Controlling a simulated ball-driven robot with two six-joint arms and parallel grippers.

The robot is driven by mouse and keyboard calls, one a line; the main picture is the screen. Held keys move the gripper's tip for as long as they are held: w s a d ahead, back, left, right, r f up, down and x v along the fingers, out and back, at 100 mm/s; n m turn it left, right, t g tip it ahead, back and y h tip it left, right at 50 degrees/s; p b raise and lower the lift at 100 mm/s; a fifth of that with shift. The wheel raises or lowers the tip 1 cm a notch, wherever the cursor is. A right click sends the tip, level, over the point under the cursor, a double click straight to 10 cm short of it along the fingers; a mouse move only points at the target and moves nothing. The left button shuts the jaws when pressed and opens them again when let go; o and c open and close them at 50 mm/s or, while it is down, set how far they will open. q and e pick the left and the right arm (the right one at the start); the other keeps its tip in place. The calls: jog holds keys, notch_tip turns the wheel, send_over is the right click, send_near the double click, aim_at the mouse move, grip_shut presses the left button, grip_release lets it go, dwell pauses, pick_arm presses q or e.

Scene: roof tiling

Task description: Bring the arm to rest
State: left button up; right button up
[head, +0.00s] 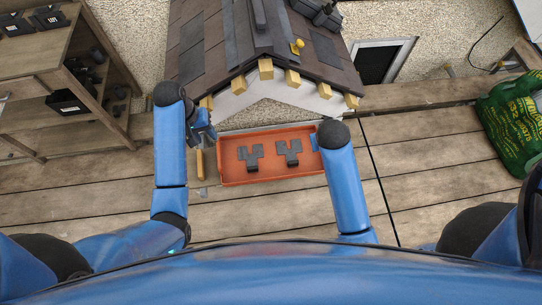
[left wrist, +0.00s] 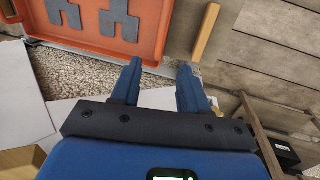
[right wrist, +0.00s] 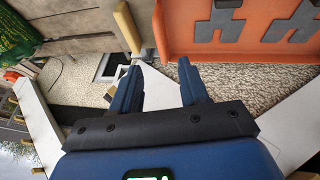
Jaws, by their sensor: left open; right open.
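My left gripper (head: 203,132) hangs at the left of the orange tray in the head view. In the left wrist view its two blue fingers (left wrist: 160,66) stand apart with nothing between them. My right gripper is mostly hidden behind its own arm in the head view, by the tray's right end. In the right wrist view its fingers (right wrist: 158,66) are apart and empty. Both arms reach forward, bent, in front of the small roof (head: 215,45).
The orange tray (head: 270,180) holds two dark grey notched pieces (head: 250,155) on the plank deck. A wooden-handled tool (right wrist: 127,27) lies beside it. A wooden shelf (head: 110,105) stands left, a green sack (head: 515,115) right. A yellow object (head: 297,46) sits on the roof.

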dwell(0.6)
pick_arm(q)
jog(key=s+a+f+t+y, duration=0.1)
jog(key=s+a+f+t, duration=0.1)
jog(key=s+f+t, duration=0.5)
jog(key=s+a+r+t, duration=0.1)
jog(key=s+r+t, duration=0.4)
jog(key=s+r, duration=0.2)
jog(key=s+a+r+m+t+y, duration=0.1)
jog(key=s+r+t, duration=0.4)
jog(key=s+r, duration=0.3)
notch_tip(320, 180, up, 5)
jog(key=shift+a+f+t, duration=0.2)
jog(key=shift+a+t, duration=0.05)
jog(key=shift+t, duration=0.05)
pick_arm(e)
jog(key=s+d+r+m+t+y, duration=0.1)
jog(key=s+d+r+t, duration=0.1)
jog(key=s+r+t, duration=1.1)
jog(key=s, duration=0.4)
jog(key=shift+s+r+y, duration=0.25)
jog(key=shift+y, duration=0.15)
